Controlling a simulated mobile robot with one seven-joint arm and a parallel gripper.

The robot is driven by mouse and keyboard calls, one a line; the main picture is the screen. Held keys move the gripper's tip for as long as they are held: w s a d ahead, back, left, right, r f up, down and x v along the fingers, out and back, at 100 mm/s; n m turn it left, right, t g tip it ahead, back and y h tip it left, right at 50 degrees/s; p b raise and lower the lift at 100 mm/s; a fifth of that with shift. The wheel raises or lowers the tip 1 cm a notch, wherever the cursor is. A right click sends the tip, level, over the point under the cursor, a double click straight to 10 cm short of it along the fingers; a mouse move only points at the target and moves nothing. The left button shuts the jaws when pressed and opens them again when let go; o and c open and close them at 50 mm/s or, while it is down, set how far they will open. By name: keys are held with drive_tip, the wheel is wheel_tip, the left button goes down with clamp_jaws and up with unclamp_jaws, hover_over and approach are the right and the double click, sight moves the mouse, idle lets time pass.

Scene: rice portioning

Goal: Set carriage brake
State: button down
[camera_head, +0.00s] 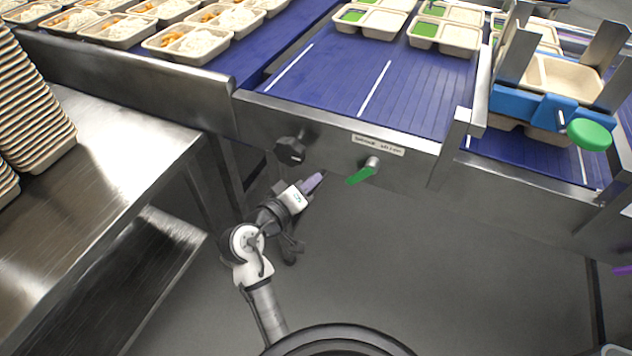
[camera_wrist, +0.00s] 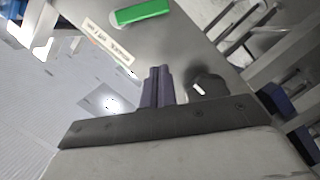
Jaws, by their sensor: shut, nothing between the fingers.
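A green lever (camera_head: 361,174) on a round metal pivot sits on the steel front panel below the blue belt. It points down and to the left. A pale label (camera_head: 378,145) is above it; I cannot read its text. The lever shows as a green bar in the wrist view (camera_wrist: 143,12), near the label (camera_wrist: 107,41). My gripper (camera_head: 317,180) is shut and empty, with its purple fingers together, to the left of the lever and apart from it. The shut fingers (camera_wrist: 158,78) also show in the wrist view.
A black knob (camera_head: 290,150) is on the panel above and left of my gripper; it also shows in the wrist view (camera_wrist: 207,86). A blue carriage (camera_head: 540,105) with a green round knob (camera_head: 588,135) holds a tray at right. A steel table (camera_head: 110,150) is at left.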

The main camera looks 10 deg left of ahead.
sight(351, 179)
drive_tip(key=p+x, duration=0.1)
drive_tip(key=x, duration=0.6)
drive_tip(key=shift+w+d+r, duration=0.1)
drive_tip(key=shift+w, duration=0.15)
drive_tip(key=shift+s+d+f+p, duration=0.15)
drive_tip(key=shift+d+f+p, duration=0.1)
drive_tip(key=shift+d+f, duration=0.25)
drive_tip(key=shift+s+d+f+p, duration=0.2)
drive_tip(key=shift+d+f, duration=0.15)
drive_tip(key=shift+d, duration=0.15)
drive_tip(key=shift+d+f, duration=0.45)
drive_tip(key=shift+d, duration=0.1)
